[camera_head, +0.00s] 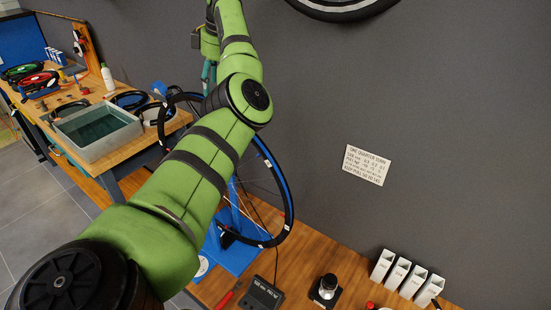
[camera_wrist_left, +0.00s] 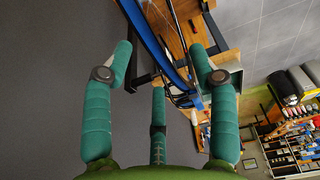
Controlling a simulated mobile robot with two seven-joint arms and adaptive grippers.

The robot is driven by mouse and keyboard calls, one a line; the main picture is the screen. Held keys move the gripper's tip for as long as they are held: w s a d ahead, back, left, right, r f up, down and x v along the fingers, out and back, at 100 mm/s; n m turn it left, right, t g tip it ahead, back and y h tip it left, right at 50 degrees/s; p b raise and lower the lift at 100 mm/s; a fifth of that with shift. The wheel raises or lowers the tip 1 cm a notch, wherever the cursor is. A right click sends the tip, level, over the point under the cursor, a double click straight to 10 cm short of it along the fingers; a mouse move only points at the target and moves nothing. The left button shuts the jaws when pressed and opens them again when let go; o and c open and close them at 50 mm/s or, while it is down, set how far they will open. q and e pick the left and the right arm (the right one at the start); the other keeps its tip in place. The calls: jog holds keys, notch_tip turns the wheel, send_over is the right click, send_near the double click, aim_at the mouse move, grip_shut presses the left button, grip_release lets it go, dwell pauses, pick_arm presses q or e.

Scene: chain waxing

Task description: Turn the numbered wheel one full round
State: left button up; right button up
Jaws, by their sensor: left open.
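The wheel (camera_head: 288,197) has a black tyre and a blue rim with small white marks. It stands upright in a blue stand (camera_head: 235,245) by the wall, and my left arm hides much of its left and middle. My left gripper (camera_head: 208,74) is above the wheel's upper part, mostly behind my own arm. In the left wrist view my left gripper (camera_wrist_left: 160,58) has its teal fingers spread wide and empty. The wheel's blue rim (camera_wrist_left: 148,38) shows beyond and between the fingers, apparently not gripped. I cannot read the numbers on the wheel. My right gripper is not in view.
A sign (camera_head: 367,165) hangs on the grey wall. The wooden bench holds a dark box (camera_head: 262,297), a black-and-silver device (camera_head: 326,289) and several white containers (camera_head: 398,275). A side table carries a liquid-filled tub (camera_head: 98,130). Another tyre (camera_head: 343,10) hangs above.

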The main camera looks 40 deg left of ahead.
pick_arm(q)
jog(key=x, duration=0.3)
jog(key=w+x, duration=0.1)
jog(key=x, duration=0.2)
jog(key=w+x, duration=0.1)
jog(key=x, duration=0.2)
jog(key=shift+w+d, duration=0.1)
jog(key=shift+d, duration=0.05)
jog(key=shift+s+f, duration=0.2)
jog(key=shift+s, duration=0.35)
jog(key=shift+w, duration=0.15)
jog(key=c, duration=1)
jog(key=shift+w, duration=0.1)
jog(key=shift+c, duration=0.8)
